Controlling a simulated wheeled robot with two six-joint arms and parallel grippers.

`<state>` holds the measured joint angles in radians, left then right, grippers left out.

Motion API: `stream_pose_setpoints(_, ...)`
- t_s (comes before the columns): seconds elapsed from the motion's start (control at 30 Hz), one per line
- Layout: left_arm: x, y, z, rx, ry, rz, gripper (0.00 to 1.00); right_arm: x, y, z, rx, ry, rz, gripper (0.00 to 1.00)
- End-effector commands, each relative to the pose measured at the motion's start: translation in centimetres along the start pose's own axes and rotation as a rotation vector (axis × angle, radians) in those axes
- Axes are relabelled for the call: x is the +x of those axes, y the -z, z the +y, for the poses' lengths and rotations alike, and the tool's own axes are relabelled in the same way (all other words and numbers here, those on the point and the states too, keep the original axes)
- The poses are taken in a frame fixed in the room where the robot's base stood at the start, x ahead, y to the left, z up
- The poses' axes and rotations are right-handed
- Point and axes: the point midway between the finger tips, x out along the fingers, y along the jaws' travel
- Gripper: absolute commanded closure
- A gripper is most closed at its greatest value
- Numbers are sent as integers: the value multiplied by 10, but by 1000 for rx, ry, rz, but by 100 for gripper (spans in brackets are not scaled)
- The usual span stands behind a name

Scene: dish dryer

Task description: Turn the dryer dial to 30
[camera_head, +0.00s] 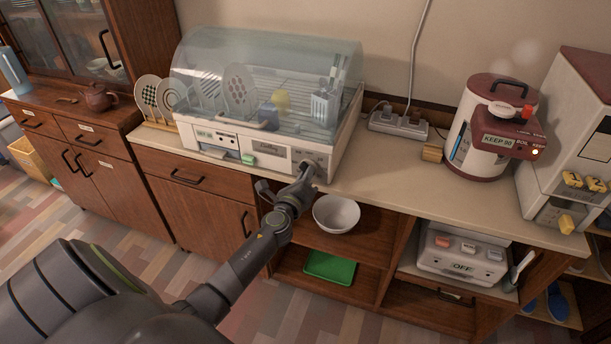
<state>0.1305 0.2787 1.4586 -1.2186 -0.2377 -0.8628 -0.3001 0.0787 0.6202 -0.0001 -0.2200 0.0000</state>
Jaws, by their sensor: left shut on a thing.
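The dish dryer (275,155) stands on the counter, a white base with a clear lid over plates and cups. Its front panel has a label and a small green part (248,159) near the middle. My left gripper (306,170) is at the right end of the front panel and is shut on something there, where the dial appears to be. The gripper hides most of the dial, and I cannot read its setting. My right gripper does not show.
A power strip (398,124) and a white and maroon water boiler (484,130) stand to the right. Plates in a rack (158,95) stand left of the dryer.

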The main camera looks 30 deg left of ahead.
Motion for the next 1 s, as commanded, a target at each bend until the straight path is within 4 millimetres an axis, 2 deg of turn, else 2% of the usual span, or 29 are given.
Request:
stream_pose_setpoints(0.03, -1, 2, 2, -2, -4, 3, 100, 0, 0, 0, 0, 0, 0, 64)
stream_pose_setpoints(0.07, -1, 2, 2, -2, -4, 3, 85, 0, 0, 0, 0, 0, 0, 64)
stream_pose_setpoints(0.2, -1, 2, 2, -2, -3, 2, 66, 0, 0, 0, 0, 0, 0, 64)
stream_pose_setpoints(0.5, -1, 0, 1, -2, -1, 1, 65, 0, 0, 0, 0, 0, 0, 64)
stream_pose_setpoints(0.63, -10, 1, 1, -3, -2, 2, 65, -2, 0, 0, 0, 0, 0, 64)
stream_pose_setpoints(0.77, -30, 0, 1, -3, -3, 2, 65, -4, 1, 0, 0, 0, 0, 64)
stream_pose_setpoints(1.0, -82, 1, 2, -3, -4, 2, 65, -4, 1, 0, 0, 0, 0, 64)
